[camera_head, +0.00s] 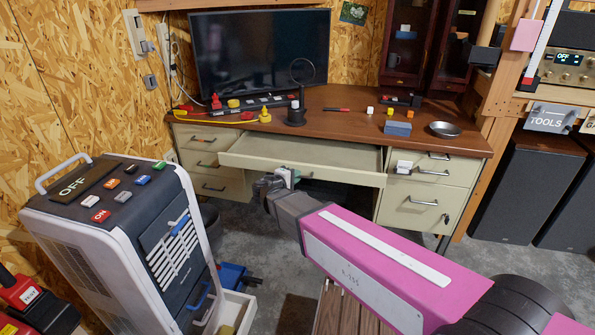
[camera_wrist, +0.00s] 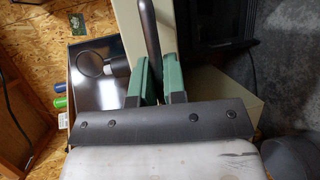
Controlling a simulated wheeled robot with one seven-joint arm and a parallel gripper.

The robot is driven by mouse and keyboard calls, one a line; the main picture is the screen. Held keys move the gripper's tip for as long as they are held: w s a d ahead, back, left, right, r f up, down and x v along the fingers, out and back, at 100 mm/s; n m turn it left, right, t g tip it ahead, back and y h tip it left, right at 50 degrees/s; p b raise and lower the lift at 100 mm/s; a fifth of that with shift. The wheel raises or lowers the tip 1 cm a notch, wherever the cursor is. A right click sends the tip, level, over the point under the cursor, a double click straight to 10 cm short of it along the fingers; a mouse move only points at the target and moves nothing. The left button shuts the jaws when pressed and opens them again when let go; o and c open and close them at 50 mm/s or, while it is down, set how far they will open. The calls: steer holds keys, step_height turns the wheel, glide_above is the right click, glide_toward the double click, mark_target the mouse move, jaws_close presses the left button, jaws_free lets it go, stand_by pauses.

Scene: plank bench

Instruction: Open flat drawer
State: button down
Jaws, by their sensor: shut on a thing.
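The flat drawer (camera_head: 340,175) is the wide cream drawer under the middle of the desk top. It stands pulled out toward me, with its inside showing as an open, shallow space behind the front. My gripper (camera_head: 286,176) is at the drawer's front, left of its middle. In the wrist view the green fingers of my gripper (camera_wrist: 155,75) are closed around the dark handle bar (camera_wrist: 149,38), beside the cream drawer front (camera_wrist: 129,25). The arm hides part of the space below the drawer.
The brown desk (camera_head: 345,103) holds a monitor (camera_head: 258,52), a metal bowl (camera_head: 445,129) and small blocks. Side drawers (camera_head: 422,205) flank the flat drawer. A white-and-dark cooler (camera_head: 130,235) stands at the left. Grey floor lies open to the right of my arm.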

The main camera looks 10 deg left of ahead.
steer(key=shift+s, duration=0.25)
steer(key=c, duration=1.5)
jaws_free()
steer(key=v, duration=1)
steer(key=shift+s+a+r, duration=0.1)
steer(key=shift+s+a, duration=0.1)
steer(key=shift+s, duration=0.1)
